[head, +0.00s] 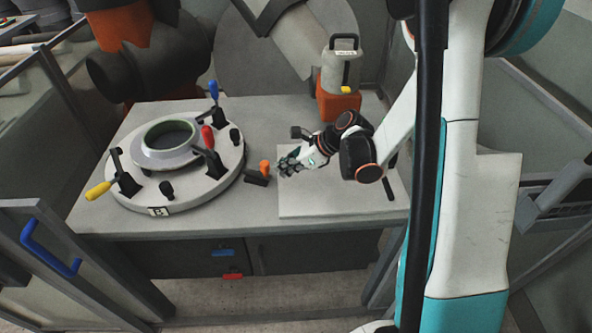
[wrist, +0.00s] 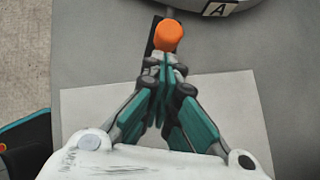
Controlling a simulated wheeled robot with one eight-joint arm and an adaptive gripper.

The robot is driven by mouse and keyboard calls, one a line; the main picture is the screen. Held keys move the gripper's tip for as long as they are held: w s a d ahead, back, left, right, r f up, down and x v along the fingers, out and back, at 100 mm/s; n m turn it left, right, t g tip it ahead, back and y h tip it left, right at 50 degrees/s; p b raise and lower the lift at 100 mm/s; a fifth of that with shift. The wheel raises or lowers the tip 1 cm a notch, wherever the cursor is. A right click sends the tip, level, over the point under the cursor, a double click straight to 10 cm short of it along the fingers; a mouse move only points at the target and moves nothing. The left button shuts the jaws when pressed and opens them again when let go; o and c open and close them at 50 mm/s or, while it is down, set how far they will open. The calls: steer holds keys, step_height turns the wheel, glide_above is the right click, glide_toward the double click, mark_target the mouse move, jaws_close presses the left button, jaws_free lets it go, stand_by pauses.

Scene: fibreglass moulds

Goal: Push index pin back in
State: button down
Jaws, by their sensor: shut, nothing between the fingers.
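The index pin has an orange knob (head: 265,166) on a dark block (head: 257,179) at the right edge of the round mould plate (head: 205,188). In the wrist view the orange knob (wrist: 168,36) is straight ahead of my fingertips. My gripper (head: 284,167) is shut and empty, just right of the knob in the head view. It also shows in the wrist view (wrist: 165,62), with its tips at the knob's near side. I cannot tell whether they touch the knob.
The round plate carries several clamps with yellow (head: 98,190), blue (head: 213,90) and red (head: 207,135) handles. A pale board (head: 320,205) lies under my arm. A grey canister (head: 341,72) stands on an orange block (head: 338,105) behind. The table's front edge is clear.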

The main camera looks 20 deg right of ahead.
mark_target(265, 171)
steer(key=shift+w+a, duration=0.15)
steer(key=shift+a, duration=0.1)
steer(key=shift+w+a, duration=0.95)
steer(key=shift+a, duration=0.25)
steer(key=shift+d, duration=0.1)
